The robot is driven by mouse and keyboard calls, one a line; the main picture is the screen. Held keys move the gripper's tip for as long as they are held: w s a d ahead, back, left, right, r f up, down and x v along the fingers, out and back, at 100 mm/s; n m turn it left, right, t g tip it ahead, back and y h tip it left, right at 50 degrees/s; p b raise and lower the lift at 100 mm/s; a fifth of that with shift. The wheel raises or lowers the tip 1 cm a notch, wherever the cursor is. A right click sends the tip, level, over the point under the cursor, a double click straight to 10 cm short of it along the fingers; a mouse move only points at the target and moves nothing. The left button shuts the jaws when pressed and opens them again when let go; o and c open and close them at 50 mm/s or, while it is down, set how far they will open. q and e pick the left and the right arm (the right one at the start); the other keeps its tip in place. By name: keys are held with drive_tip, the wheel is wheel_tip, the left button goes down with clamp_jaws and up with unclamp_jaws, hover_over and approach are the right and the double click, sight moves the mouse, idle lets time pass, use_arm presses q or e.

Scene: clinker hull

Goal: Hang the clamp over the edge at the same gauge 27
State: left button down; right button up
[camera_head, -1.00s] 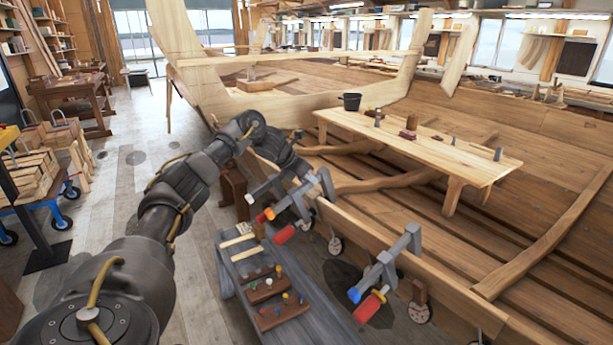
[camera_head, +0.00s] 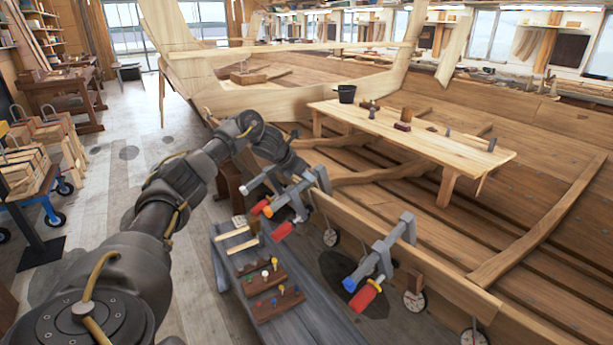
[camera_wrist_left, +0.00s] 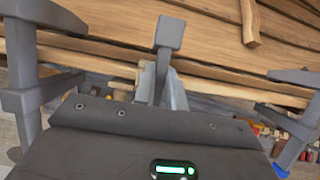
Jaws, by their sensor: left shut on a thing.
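My left gripper (camera_head: 300,172) is shut on a grey clamp with an orange end and red handle (camera_head: 298,198), at the hull's upper plank edge. Its grey bar stands upright in the middle of the left wrist view (camera_wrist_left: 166,45). I cannot tell whether the clamp touches the edge. A clamp with a blue end and red handle (camera_head: 383,255) sits on the edge to the right; it also shows in the wrist view (camera_wrist_left: 296,100). Another grey clamp (camera_head: 256,182) is to the left, partly hidden by my arm; it appears large in the wrist view (camera_wrist_left: 30,95). Gauge numbers are unreadable.
Round marked discs (camera_head: 413,306) hang along the hull's outer side. A grey bench (camera_head: 300,325) with small tools stands beside the hull. A wooden table (camera_head: 460,155) stands inside the hull. Open floor (camera_head: 130,170) lies to the left.

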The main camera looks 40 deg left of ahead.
use_arm(q)
drive_tip(key=shift+s+f, duration=0.15)
drive_tip(key=shift+f, duration=0.1)
drive_tip(key=c, duration=1.4)
unclamp_jaws()
drive_tip(key=shift+r, duration=0.1)
drive_tip(key=shift+o, duration=0.2)
drive_tip(key=b+v, duration=0.2)
drive_tip(key=v, duration=0.9)
